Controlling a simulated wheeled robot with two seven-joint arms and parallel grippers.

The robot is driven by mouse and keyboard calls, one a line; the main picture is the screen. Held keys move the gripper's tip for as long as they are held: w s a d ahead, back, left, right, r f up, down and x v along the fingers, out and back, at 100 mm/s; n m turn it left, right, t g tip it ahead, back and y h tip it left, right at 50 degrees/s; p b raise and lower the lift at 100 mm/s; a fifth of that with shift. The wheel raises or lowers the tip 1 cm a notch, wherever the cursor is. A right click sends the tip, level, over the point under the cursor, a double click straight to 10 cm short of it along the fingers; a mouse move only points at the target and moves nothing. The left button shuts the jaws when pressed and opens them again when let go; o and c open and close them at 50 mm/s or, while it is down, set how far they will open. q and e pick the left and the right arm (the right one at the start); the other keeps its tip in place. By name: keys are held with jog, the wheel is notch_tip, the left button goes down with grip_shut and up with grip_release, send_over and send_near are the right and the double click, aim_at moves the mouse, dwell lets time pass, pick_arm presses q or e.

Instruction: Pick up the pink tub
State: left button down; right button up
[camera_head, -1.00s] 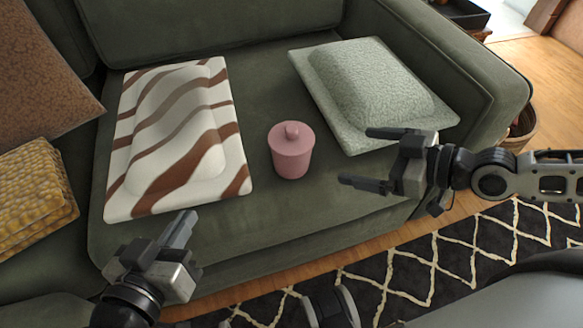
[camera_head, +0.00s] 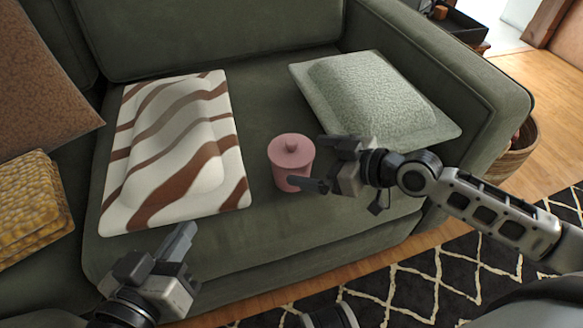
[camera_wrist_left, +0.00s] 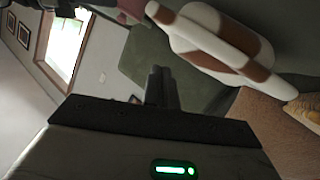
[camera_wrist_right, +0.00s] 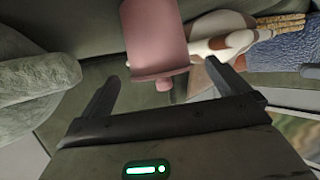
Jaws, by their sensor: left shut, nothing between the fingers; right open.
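The pink tub (camera_head: 289,158), with a knobbed lid, stands upright on the green sofa seat between two pillows. My right gripper (camera_head: 316,162) is open just right of it, its lower finger overlapping the tub's front in the head view. In the right wrist view the tub (camera_wrist_right: 155,35) appears just ahead of the two spread fingers (camera_wrist_right: 165,80); nothing is held, and I cannot tell whether a finger touches it. My left gripper (camera_head: 184,238) is shut and empty in front of the striped pillow; its closed fingers also show in the left wrist view (camera_wrist_left: 161,85).
The brown-and-white striped pillow (camera_head: 180,150) lies left of the tub, and a pale green pillow (camera_head: 370,95) lies behind and right. The sofa armrest (camera_head: 450,70) rises at the right. Bare seat (camera_head: 265,105) is free behind the tub. A patterned rug (camera_head: 450,265) lies in front.

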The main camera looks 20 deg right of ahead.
aim_at(280, 175)
jog(key=b+x, duration=0.1)
jog(key=x, duration=0.3)
jog(key=shift+d+f, duration=0.1)
jog(key=shift+f, duration=0.15)
jog(key=shift+w+a+f, duration=0.1)
jog(key=shift+w+a, duration=0.1)
jog(key=shift+w, duration=0.1)
pick_arm(q)
jog(key=shift+w+d+r+n+t+h, duration=0.15)
jog(key=shift+d+r+n+t+h, duration=0.15)
jog(key=shift+r+n, duration=0.15)
pick_arm(e)
jog(key=c, duration=1)
